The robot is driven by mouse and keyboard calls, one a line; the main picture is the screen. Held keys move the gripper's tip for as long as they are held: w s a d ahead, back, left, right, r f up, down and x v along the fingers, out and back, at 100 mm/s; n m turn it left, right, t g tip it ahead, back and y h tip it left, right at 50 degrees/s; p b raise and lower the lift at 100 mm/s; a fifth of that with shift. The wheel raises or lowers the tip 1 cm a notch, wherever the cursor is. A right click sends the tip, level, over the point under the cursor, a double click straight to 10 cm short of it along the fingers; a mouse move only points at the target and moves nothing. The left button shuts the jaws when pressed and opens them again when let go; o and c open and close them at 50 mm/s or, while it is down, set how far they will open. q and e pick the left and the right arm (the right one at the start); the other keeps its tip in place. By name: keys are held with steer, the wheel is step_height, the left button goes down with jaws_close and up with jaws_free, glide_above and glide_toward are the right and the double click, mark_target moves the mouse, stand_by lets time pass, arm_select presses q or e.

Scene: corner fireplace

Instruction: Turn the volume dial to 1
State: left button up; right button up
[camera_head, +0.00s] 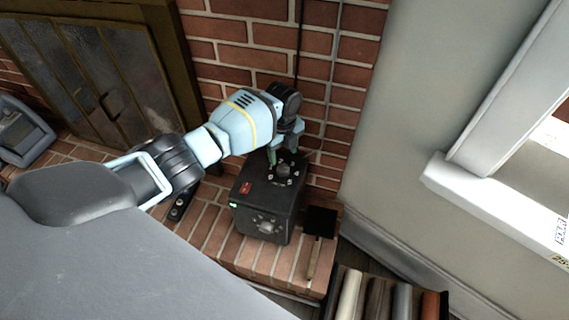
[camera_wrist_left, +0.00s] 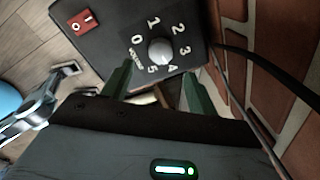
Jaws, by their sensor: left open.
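The volume dial is a round grey knob (camera_wrist_left: 160,51) on top of a black box (camera_head: 258,190), ringed by the numbers 0 to 5 in the left wrist view. Which number it points to is hard to tell. In the head view the dial (camera_head: 283,170) is small, just below my left gripper (camera_head: 286,158). In the left wrist view the green fingers of my left gripper (camera_wrist_left: 158,85) are apart and empty, short of the dial on its 0 and 5 side. My right gripper is not in view.
A red switch (camera_wrist_left: 84,19) sits on the box's top near a corner. The box stands on a brick ledge (camera_head: 205,222) close to the brick wall (camera_head: 345,85). A small shovel (camera_head: 319,224) lies to its right. A cable (camera_wrist_left: 265,60) runs along the wall side.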

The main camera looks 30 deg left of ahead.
mark_target(283, 168)
arm_select(q)
step_height(283, 168, down, 6)
steer(key=shift+r+b, duration=0.25)
steer(key=shift+b, duration=0.7)
steer(key=shift+f, duration=0.7)
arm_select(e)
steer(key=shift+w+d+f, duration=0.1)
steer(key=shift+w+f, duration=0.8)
arm_select(q)
steer(key=c, duration=1)
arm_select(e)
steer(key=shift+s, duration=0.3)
